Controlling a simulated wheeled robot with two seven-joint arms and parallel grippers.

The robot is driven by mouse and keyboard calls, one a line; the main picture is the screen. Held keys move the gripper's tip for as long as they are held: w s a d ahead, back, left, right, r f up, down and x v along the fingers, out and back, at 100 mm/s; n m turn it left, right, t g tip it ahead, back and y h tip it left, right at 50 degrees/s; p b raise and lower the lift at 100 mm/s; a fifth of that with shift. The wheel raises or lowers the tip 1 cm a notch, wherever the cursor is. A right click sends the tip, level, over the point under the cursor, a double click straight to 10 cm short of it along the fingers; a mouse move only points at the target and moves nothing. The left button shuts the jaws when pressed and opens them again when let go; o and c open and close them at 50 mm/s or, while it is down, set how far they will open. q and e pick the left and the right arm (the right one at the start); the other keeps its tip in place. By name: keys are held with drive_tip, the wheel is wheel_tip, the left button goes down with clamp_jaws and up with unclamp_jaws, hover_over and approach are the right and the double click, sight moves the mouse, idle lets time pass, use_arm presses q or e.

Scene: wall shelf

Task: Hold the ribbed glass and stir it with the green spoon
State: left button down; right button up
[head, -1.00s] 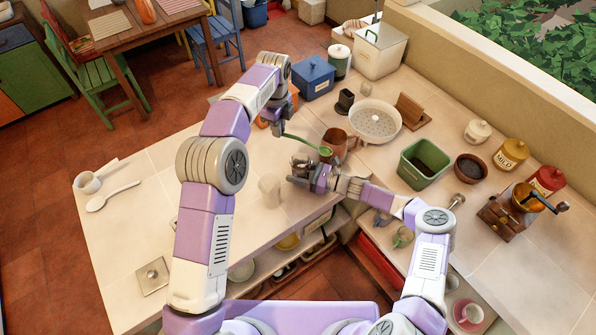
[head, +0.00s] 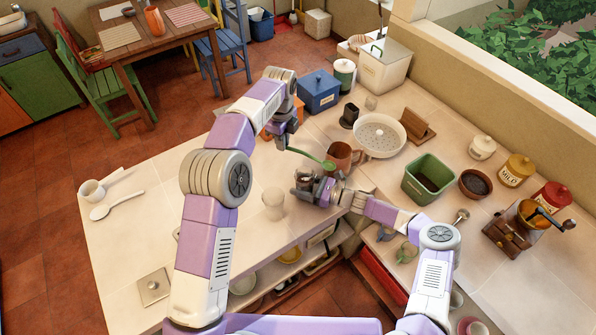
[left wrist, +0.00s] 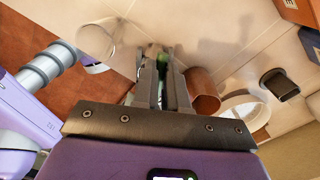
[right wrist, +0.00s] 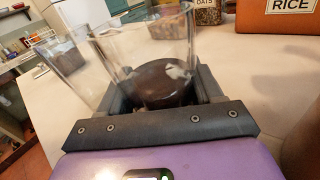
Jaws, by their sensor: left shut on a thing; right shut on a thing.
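My left gripper (head: 285,143) is shut on the green spoon (head: 308,156), whose handle slants down to the right. The spoon's bowl end is near the brown mug and my right gripper; I cannot tell how high it hangs. The left wrist view shows a bit of the green spoon (left wrist: 161,60) between the fingers. My right gripper (head: 305,181) is shut on a clear glass with dark contents (right wrist: 160,85), taken to be the ribbed glass; its ribs are not clear. The spoon does not show in the right wrist view.
A clear glass (head: 273,204) stands left of my right gripper. A brown mug (head: 341,154) stands just behind it. A white colander (head: 380,135), a green bin (head: 428,176) and a blue box (head: 319,91) stand further back. The left counter is mostly clear.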

use_arm(q)
drive_tip(key=shift+s+a, duration=0.2)
drive_tip(key=s+a+r+m+t+y, duration=0.1)
drive_tip(key=s+a+r+t+y, duration=0.25)
drive_tip(key=t+y, duration=0.35)
drive_tip(key=s+d+r+m+t+h, duration=0.1)
drive_tip(key=d+r+m+t, duration=0.6)
drive_tip(key=d, duration=0.3)
drive_tip(key=shift+r+t+h, duration=0.25)
drive_tip(key=shift+t+h, duration=0.05)
drive_tip(key=shift+t, duration=0.6)
drive_tip(key=shift+s, duration=0.1)
wheel_tip(320, 180, down, 13)
